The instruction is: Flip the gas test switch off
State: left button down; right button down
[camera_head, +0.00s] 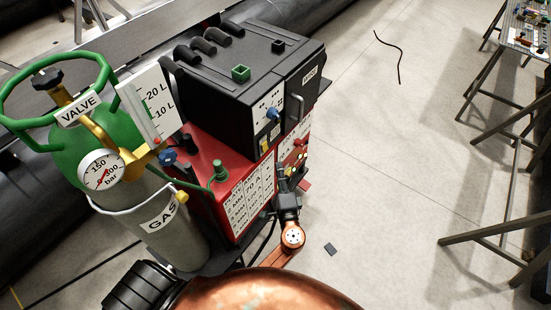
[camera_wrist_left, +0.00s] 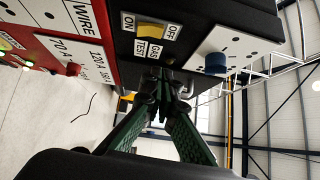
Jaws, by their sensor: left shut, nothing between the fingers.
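The gas test switch is a yellow rocker (camera_wrist_left: 150,31) on the black panel in the left wrist view, between ON and OFF labels, above a GAS TEST label (camera_wrist_left: 147,49). I cannot tell which way it is tipped. A small yellow patch (camera_head: 264,143) on the black unit's front in the head view looks like it. My left gripper (camera_wrist_left: 160,76) is shut and empty, its fingertips just below the GAS TEST label; contact with the panel cannot be told. In the head view the left gripper (camera_head: 284,172) is in front of the red lower front. The right gripper does not show.
The black unit (camera_head: 232,78) sits on a red welder box (camera_head: 208,150). A blue knob (camera_wrist_left: 215,63) is beside the switch. A grey gas cylinder (camera_head: 165,235) with a green guard stands at left. Tables (camera_head: 500,110) stand at right; the floor between is mostly clear.

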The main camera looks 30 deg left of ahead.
pick_arm(q)
jog(key=shift+v, duration=1.65)
jog(key=shift+r, duration=0.2)
notch_tip(320, 180, down, 23)
jog(key=s+m+g+h, duration=0.1)
jog(key=s+g+h, duration=0.1)
jog(key=g+h, duration=0.15)
jog(key=s+a+f+n+g+h, duration=0.1)
jog(key=s+f+g+h, duration=0.1)
jog(key=s+f, duration=0.6)
jog(key=s+a+f+n+g+h, duration=0.1)
jog(key=s+a+f+g+h, duration=0.15)
jog(key=f, duration=1.05)
jog(key=s+a+f+n+g+h, duration=0.1)
jog(key=s+f+n+g, duration=0.1)
jog(key=s+f, duration=0.65)
jog(key=s+a+f+n+g+h, duration=0.15)
jog(key=s+f, duration=0.45)
jog(key=s, duration=0.6)
jog(key=s+a+f+n+g, duration=0.1)
jog(key=s+f+n, duration=0.1)
jog(key=s, duration=0.8)
jog(key=s+a+f+n+g, duration=0.1)
jog(key=s+a+f+n, duration=0.1)
jog(key=s, duration=0.8)
jog(key=shift+s+f+n+g, duration=0.35)
jog(key=shift+f+n, duration=0.2)
jog(key=c, duration=2.7)
grip_release()
jog(key=shift+w+d, duration=0.1)
